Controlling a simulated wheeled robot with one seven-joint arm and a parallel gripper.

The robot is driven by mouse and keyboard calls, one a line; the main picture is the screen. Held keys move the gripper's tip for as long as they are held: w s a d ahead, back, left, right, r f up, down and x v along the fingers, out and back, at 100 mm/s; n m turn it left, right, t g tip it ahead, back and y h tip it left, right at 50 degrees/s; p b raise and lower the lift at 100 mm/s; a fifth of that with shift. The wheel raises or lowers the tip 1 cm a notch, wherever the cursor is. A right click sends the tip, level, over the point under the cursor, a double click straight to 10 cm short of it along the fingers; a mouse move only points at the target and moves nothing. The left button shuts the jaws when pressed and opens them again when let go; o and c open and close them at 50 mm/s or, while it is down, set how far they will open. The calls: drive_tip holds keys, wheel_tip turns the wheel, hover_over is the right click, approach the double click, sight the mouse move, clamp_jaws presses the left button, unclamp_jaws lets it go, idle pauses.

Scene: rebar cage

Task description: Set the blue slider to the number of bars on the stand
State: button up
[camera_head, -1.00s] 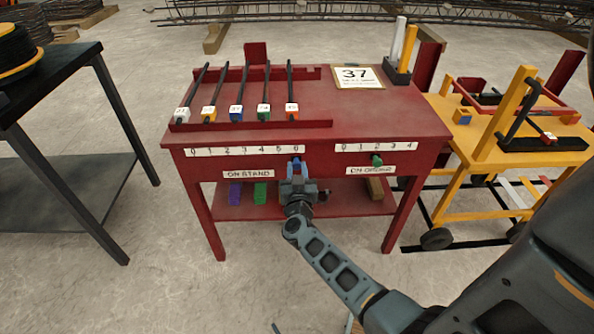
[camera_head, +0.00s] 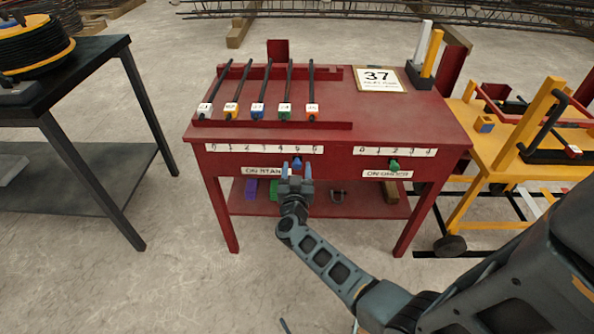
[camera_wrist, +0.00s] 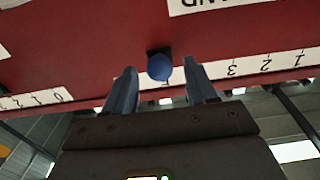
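The blue slider (camera_head: 297,162) sits in the front of the red table under the left scale (camera_head: 265,148), near the 5. Some numerals are hard to read. In the wrist view the blue knob (camera_wrist: 159,67) shows between the two fingertips, with a gap on either side. My gripper (camera_head: 296,176) is open around it; the fingers (camera_wrist: 160,80) hide part of the scale. Several dark bars with numbered, coloured end tags lie side by side on the stand (camera_head: 330,125) on the tabletop. Their tags run white, yellow, blue, green and orange.
A green slider (camera_head: 394,165) sits under the right scale (camera_head: 398,151). A black table (camera_head: 75,100) is left, a yellow cart (camera_head: 510,150) right.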

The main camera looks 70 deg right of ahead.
drive_tip(key=v, duration=0.7)
drive_tip(key=shift+a+p, duration=0.4)
drive_tip(key=shift+p, duration=0.05)
drive_tip(key=shift+s, duration=0.15)
